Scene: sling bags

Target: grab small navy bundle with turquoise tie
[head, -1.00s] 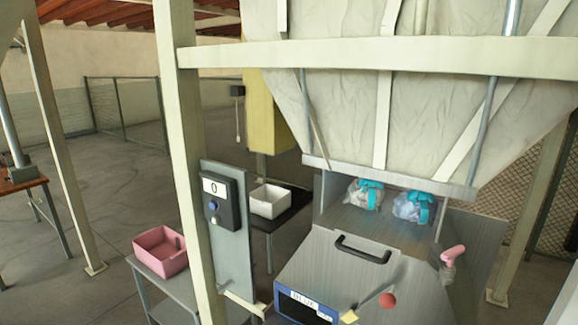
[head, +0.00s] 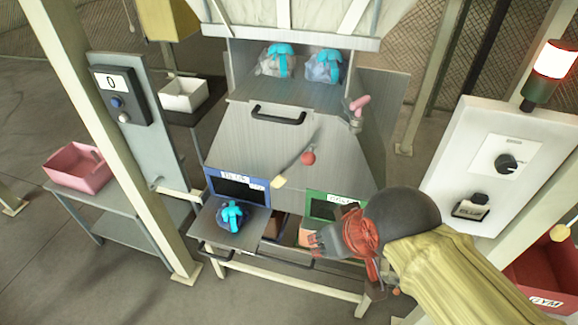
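The small navy bundle with a turquoise tie (head: 233,216) sits in the left tray below the blue-framed opening, at the front of the metal hopper stand. My gripper (head: 316,244) is to the right of the bundle, apart from it, in front of the green-framed opening. Two pale bundles with turquoise ties, left (head: 277,61) and right (head: 324,66), lie on the upper shelf under the hopper.
A pink bin (head: 78,168) and a white bin (head: 184,95) stand at left. A post (head: 130,150) rises left of the stand. A control box (head: 495,165) and a red bin (head: 545,270) are at right. A black handle (head: 278,115) juts from the sloped panel.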

